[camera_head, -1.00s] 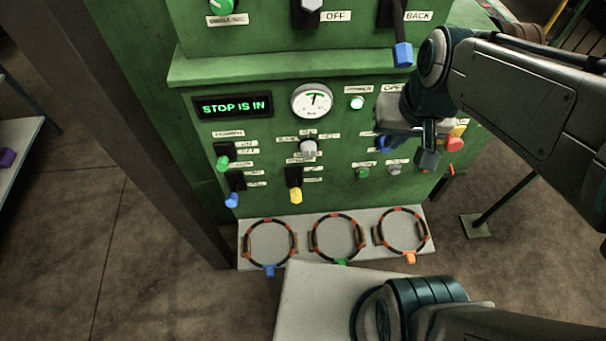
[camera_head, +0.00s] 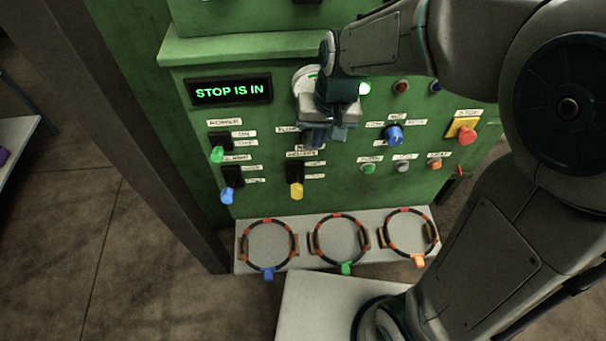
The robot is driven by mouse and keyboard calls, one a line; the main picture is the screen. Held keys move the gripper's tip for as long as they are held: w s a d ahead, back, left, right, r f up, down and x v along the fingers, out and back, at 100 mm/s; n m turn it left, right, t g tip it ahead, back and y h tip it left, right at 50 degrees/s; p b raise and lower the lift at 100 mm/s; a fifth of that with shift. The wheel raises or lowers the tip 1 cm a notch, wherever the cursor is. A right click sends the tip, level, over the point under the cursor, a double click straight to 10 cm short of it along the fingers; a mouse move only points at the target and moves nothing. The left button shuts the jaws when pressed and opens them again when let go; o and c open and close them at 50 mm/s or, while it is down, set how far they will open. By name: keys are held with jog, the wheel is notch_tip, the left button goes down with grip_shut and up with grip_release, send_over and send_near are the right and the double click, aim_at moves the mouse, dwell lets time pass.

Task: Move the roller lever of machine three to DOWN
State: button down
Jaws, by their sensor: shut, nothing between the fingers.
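My gripper (camera_head: 320,138) is in front of the green panel, over the lower part of the gauge and the spot just below it. Its jaws are shut with nothing in them, and it hides the grey knob there. Below it, apart from it, is a lever with a yellow handle (camera_head: 297,191) on a black plate, its handle hanging low. Left of that are a lever with a green handle (camera_head: 217,154) and one with a blue handle (camera_head: 228,196), both handles low. The small labels are too blurred to tell which is the roller lever.
A display (camera_head: 230,91) reads "STOP IS IN". A blue knob (camera_head: 393,134) and a red stop button (camera_head: 465,134) on yellow are to the right. Three rings lie on a pale shelf (camera_head: 245,228) below. My arm covers the right side.

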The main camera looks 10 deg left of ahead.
send_near(300, 184)
jog(key=w+f, duration=0.2)
jog(key=f, duration=0.1)
jog(key=s+f, duration=0.1)
jog(key=s+a+f, duration=0.1)
jog(key=shift+f, duration=0.25)
jog(key=shift+f, duration=0.15)
